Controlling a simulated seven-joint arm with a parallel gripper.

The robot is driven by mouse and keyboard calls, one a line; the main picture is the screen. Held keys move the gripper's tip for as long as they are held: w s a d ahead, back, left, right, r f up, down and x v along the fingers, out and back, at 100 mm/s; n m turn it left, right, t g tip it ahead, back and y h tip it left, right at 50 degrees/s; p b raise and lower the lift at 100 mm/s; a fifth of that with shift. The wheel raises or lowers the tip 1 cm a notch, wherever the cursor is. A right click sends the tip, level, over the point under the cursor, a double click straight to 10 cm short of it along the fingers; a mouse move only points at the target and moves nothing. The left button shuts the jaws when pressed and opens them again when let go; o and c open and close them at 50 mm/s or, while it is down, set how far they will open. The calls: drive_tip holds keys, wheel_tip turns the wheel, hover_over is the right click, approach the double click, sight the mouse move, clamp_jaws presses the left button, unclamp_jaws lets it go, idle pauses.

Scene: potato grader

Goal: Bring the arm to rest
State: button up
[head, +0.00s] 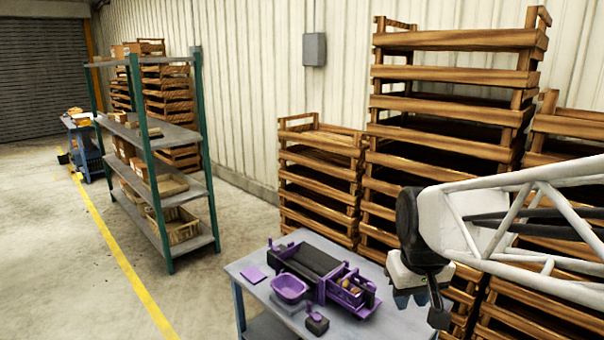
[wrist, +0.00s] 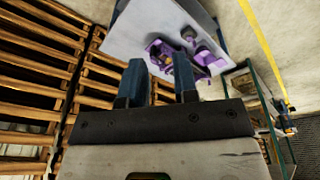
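My gripper (wrist: 162,72) shows in the wrist view with its two blue fingers apart and nothing between them. In the head view my gripper (head: 418,300) hangs at the end of my white arm, near the right edge of the table and above it. My arm reaches in from the right, in front of the wooden crates. The potato grader (head: 318,272), purple and black, sits on the grey table (head: 390,325). It also shows in the wrist view (wrist: 185,62), beyond the fingers and apart from them.
A purple bowl (head: 289,288), a flat purple piece (head: 253,275) and a small dark purple-topped thing (head: 316,320) are also on the table. Tall stacks of wooden crates (head: 450,75) stand behind my arm. A green-post shelf (head: 140,130) stands at left. The floor between is clear.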

drive_tip(key=s+f+m, duration=0.1)
drive_tip(key=s, duration=1)
drive_tip(key=shift+s+a+m, duration=0.3)
drive_tip(key=shift+s+a, duration=0.05)
drive_tip(key=shift+s, duration=0.05)
